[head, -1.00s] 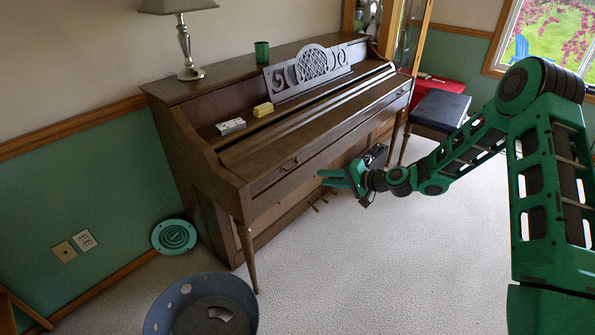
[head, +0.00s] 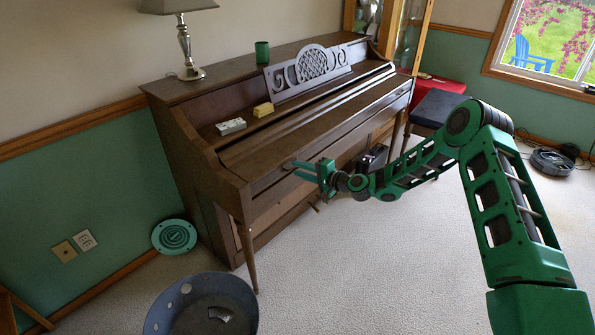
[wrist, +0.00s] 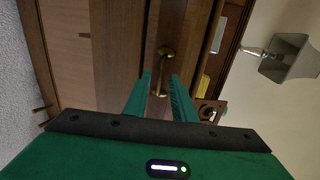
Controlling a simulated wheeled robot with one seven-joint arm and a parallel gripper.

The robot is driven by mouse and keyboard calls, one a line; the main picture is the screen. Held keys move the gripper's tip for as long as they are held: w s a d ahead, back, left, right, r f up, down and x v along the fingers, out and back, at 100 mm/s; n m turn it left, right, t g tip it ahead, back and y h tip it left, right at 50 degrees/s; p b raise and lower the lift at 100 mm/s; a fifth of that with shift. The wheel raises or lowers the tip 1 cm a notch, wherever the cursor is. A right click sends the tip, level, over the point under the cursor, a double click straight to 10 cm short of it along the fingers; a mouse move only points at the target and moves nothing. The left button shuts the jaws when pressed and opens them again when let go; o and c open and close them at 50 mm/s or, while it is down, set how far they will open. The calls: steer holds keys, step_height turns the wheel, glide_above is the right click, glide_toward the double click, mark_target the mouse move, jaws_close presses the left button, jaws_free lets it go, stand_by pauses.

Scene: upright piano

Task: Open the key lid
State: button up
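The brown upright piano (head: 200,140) stands against the wall with its key lid (head: 330,120) closed. A small brass handle (head: 289,164) is on the lid's front; in the wrist view the brass handle (wrist: 161,75) shows between my fingertips. My gripper (head: 298,169) is in front of this handle, fingers pointing at it. In the wrist view my gripper (wrist: 160,76) is open, with one finger on either side of the handle. I cannot tell whether either finger touches it.
A white box (head: 231,126) and a yellow box (head: 263,109) lie above the lid, below the grey music rack (head: 310,70). A lamp (head: 186,45) and green cup (head: 262,52) stand on top. A bin (head: 165,305) stands in front left; a dark-seated bench (head: 435,106) stands right.

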steer(key=shift+x, duration=0.95)
steer(key=shift+d, duration=0.1)
jaws_close()
steer(key=shift+f, duration=0.2)
stand_by(0.5)
